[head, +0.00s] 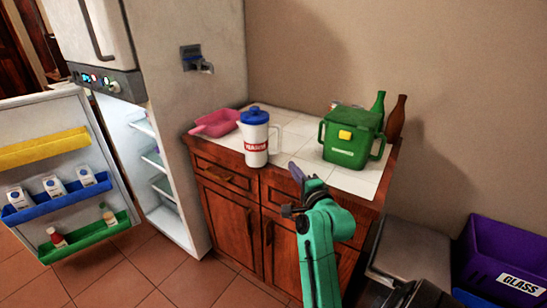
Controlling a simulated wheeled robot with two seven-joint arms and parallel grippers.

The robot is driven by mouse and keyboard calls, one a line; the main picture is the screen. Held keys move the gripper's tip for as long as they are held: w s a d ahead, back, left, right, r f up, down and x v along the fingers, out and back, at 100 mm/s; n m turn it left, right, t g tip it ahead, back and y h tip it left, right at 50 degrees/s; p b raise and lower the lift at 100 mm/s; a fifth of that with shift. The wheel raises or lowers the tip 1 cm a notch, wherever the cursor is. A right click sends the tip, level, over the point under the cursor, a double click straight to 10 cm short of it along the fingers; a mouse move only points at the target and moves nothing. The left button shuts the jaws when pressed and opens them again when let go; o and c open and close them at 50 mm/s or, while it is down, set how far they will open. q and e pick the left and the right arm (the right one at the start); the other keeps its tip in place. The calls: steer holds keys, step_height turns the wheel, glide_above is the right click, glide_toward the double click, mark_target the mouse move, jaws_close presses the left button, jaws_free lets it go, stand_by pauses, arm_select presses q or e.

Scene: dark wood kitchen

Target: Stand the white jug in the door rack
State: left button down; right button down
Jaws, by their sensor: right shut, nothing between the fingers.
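The white jug (256,143), with a blue lid and a red label band, stands upright on the tiled counter (348,182), near its front edge. Its handle points right. The open fridge door at the left carries the door rack: a yellow shelf (42,149), a blue shelf (58,203) and a green shelf (85,241). The yellow shelf looks empty. My right gripper (294,178) is shut and empty, at the counter's front edge to the right of and below the jug, apart from it. My left gripper is not in view.
Several white cartons (54,187) stand in the blue shelf, and bottles (108,214) stand in the green shelf. A pink dustpan-like item (215,123) lies left of the jug. A green lidded box (350,138) and two bottles (396,118) stand to the right. A purple bin (497,255) is at the far right.

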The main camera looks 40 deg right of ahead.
mark_target(279, 148)
steer(key=x, duration=0.6)
steer(key=shift+r+p, duration=0.15)
steer(key=shift+p, duration=0.15)
steer(key=w, duration=0.2)
steer(key=w+a, duration=0.1)
steer(key=shift+w+a+p, duration=0.1)
steer(key=shift+w+p, duration=0.3)
steer(key=shift+w+a, duration=0.15)
steer(key=shift+w, duration=0.1)
